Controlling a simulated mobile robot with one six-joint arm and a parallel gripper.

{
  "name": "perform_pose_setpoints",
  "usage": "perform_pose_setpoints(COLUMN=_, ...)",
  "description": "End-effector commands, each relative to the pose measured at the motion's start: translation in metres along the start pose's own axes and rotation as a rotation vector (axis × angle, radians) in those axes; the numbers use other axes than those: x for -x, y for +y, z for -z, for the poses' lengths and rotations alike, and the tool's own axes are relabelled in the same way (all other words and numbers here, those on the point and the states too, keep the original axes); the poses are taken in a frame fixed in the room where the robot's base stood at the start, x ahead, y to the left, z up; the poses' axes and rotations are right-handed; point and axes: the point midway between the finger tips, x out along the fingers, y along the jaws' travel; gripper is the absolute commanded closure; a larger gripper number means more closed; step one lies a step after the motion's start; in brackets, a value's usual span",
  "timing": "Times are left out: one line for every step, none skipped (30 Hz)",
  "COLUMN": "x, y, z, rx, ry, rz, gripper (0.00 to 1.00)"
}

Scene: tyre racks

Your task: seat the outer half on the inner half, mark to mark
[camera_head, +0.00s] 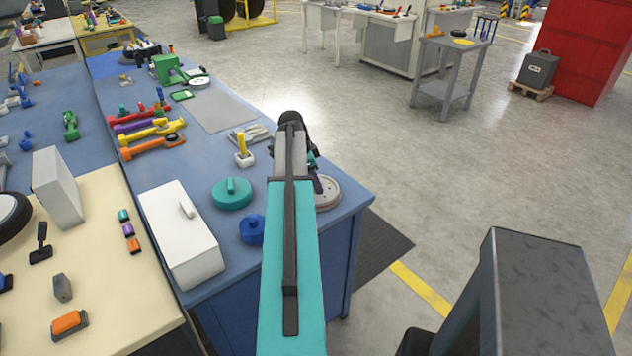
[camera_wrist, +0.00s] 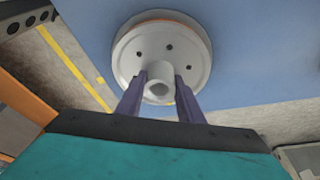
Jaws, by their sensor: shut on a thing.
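A pale grey round wheel half with several small bolt holes (camera_wrist: 160,42) and a central tube-like hub fills the upper middle of the wrist view. I take it for the outer half. My gripper (camera_wrist: 160,76) is shut on the hub, one purple finger on each side. A second, wider rim (camera_wrist: 120,62) shows around it, perhaps the inner half; I cannot tell whether the two touch. In the head view the grey disc (camera_head: 328,194) is at the blue table's right end, mostly hidden by my arm. No alignment mark can be made out clearly.
The blue table (camera_head: 345,215) ends close to the disc. A teal round lidded piece (camera_head: 232,194), a blue knob piece (camera_head: 251,230) and a white box (camera_head: 182,235) stand left of my arm. A yellow-handled tool (camera_head: 243,150) stands behind them.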

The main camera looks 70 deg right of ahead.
Motion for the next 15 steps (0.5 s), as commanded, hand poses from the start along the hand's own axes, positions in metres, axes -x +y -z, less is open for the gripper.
perform_pose_setpoints(x=-0.0011, y=-0.0001, z=-0.0003, rx=0.000, ry=0.001, rz=0.000, gripper=1.00)
perform_pose_setpoints(x=-0.0017, y=-0.0001, z=-0.0004, rx=0.000, ry=0.001, rz=0.001, gripper=1.00)
perform_pose_setpoints(x=-0.0024, y=-0.0001, z=-0.0006, rx=0.000, ry=0.001, rz=0.000, gripper=1.00)
perform_pose_setpoints(x=-0.0028, y=0.0000, z=-0.0008, rx=0.000, ry=0.001, rz=0.000, gripper=1.00)
perform_pose_setpoints(x=-0.0033, y=-0.0001, z=-0.0009, rx=0.000, ry=0.001, rz=0.000, gripper=1.00)
perform_pose_setpoints(x=-0.0039, y=-0.0001, z=-0.0011, rx=0.000, ry=0.001, rz=0.001, gripper=1.00)
perform_pose_setpoints(x=-0.0042, y=-0.0001, z=-0.0012, rx=0.000, ry=0.001, rz=0.000, gripper=1.00)
perform_pose_setpoints(x=-0.0046, y=0.0000, z=-0.0013, rx=0.000, ry=0.001, rz=0.001, gripper=1.00)
perform_pose_setpoints(x=-0.0050, y=0.0000, z=-0.0014, rx=0.000, ry=0.001, rz=0.000, gripper=1.00)
perform_pose_setpoints(x=-0.0053, y=-0.0001, z=-0.0015, rx=0.000, ry=0.001, rz=0.000, gripper=1.00)
perform_pose_setpoints(x=-0.0053, y=-0.0001, z=-0.0015, rx=0.000, ry=0.001, rz=0.000, gripper=1.00)
perform_pose_setpoints(x=-0.0052, y=0.0000, z=-0.0015, rx=0.000, ry=0.000, rz=0.000, gripper=1.00)
perform_pose_setpoints(x=-0.0053, y=0.0000, z=-0.0015, rx=0.000, ry=0.000, rz=0.000, gripper=1.00)
perform_pose_setpoints(x=-0.0054, y=0.0000, z=-0.0015, rx=0.000, ry=0.000, rz=0.000, gripper=0.63)
perform_pose_setpoints(x=-0.0054, y=0.0001, z=-0.0015, rx=0.000, ry=0.000, rz=0.000, gripper=0.56)
